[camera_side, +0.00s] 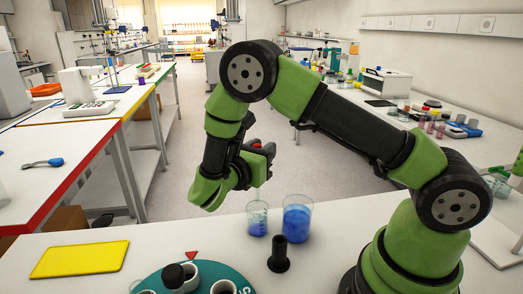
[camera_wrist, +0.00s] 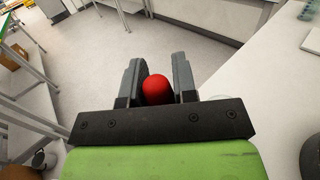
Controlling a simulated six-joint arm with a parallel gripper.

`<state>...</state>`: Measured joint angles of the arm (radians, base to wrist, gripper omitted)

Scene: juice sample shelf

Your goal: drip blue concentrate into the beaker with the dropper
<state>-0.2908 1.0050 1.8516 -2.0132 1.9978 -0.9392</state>
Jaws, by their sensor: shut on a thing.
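My gripper (camera_side: 262,152) is shut on the dropper, whose red bulb (camera_wrist: 156,90) sits between the two dark fingers in the wrist view. In the side view a faint thin stem hangs below the gripper toward the smaller glass beaker (camera_side: 258,221), which has blue liquid low inside. I cannot tell whether the tip is inside its rim or touches the liquid. A larger beaker (camera_side: 297,222) with more blue liquid stands just to its right. Both beakers are upright on the white bench. The wrist view does not clearly show them.
A black stand (camera_side: 278,256) is in front of the beakers. A teal round rack (camera_side: 178,283) with white cups and a black-capped item is at the front. A yellow mat (camera_side: 82,259) lies at left. Bare bench (camera_side: 160,240) separates the mat and beakers.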

